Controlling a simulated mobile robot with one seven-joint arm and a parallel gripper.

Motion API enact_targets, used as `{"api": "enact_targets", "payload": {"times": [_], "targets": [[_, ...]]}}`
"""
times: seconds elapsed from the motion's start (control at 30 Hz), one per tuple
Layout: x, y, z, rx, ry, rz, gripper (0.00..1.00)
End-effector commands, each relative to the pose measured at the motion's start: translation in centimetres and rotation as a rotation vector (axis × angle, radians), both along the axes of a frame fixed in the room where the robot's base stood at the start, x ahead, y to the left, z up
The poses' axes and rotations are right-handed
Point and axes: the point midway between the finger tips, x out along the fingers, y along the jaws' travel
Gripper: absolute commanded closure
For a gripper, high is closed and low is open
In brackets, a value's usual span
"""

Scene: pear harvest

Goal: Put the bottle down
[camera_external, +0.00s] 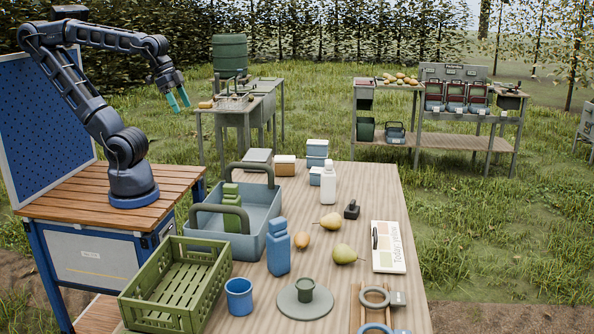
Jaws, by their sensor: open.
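My gripper (179,102) is open and empty, raised in the air at the upper left, well apart from the bottles. A blue bottle (278,252) stands upright on the wooden table (381,180), right of the blue-grey tote. A white bottle (328,186) stands upright farther back on the same table. I cannot tell which of these is the task's bottle.
Pears (344,253), small boxes and a label board (388,247) lie around.

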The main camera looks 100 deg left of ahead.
Motion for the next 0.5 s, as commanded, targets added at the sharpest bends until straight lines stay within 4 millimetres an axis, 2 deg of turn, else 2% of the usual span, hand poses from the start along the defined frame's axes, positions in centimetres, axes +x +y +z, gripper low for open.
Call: {"api": "enact_targets", "payload": {"times": [0.17, 0.27, 0.5], "targets": [[1.2, -0.1, -0.2, 0.028, -0.003, -0.005, 0.29], [3.2, -0.3, -0.5, 0.071, -0.007, -0.019, 0.29], [9.4, -1.5, -2.1, 0.185, -0.028, -0.089, 0.29]]}}
